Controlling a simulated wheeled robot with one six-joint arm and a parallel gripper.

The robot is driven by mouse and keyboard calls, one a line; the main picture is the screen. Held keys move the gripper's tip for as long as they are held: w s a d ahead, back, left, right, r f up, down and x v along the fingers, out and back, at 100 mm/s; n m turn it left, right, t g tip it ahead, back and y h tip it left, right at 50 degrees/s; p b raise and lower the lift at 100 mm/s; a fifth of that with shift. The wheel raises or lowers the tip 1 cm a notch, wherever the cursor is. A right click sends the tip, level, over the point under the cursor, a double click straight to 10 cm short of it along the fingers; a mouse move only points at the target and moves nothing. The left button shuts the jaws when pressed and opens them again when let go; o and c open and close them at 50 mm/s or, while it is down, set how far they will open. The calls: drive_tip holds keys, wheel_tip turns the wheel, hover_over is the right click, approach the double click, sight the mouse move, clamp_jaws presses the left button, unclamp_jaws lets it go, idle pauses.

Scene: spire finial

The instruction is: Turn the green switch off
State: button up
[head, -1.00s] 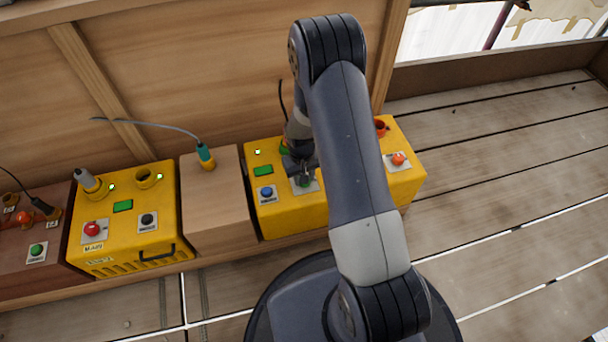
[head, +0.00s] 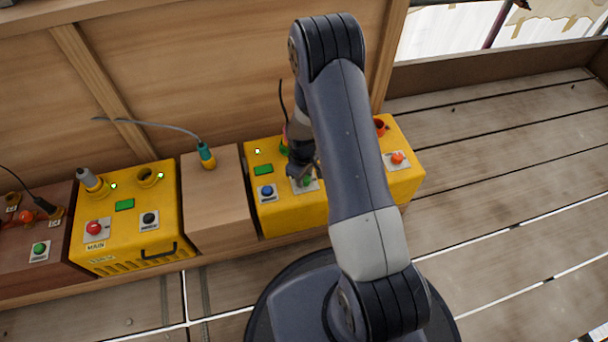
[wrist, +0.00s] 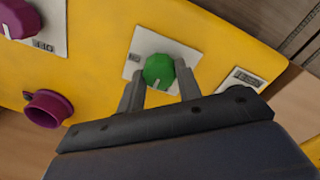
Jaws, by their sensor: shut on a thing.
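The green switch (head: 307,181) is a round knob on a pale plate on the front of the right yellow box (head: 285,220). My gripper (head: 303,172) is at this knob, partly hidden by my arm in the head view. In the wrist view the green switch (wrist: 159,70) sits between the two fingertips of my gripper (wrist: 160,88), which is shut on it. A small pale mark shows on the knob's near edge. The plate has small lettering at one side, too small to read surely.
The right yellow box also has a blue knob (head: 267,192), an orange knob (head: 397,158) and a red-orange socket (head: 381,127). A wooden block with a teal plug (head: 206,154) stands left of it. Further left are another yellow box (head: 160,205) and a brown box with a green button (head: 39,248).

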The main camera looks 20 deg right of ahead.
idle(0.3)
drive_tip(key=o, duration=1)
drive_tip(key=r+p, duration=0.2)
drive_tip(key=r, duration=0.3)
drive_tip(key=r+p, duration=0.1)
drive_tip(key=r, duration=0.4)
drive_tip(key=shift+s+a+r+p, duration=0.2)
drive_tip(key=shift+r+p, duration=0.2)
drive_tip(key=f+b, duration=0.2)
drive_tip(key=f, duration=0.3)
drive_tip(key=f+b, duration=0.2)
drive_tip(key=f, duration=0.4)
drive_tip(key=shift+w+d, duration=0.15)
drive_tip(key=shift+d, duration=0.05)
drive_tip(key=shift+r, duration=0.1)
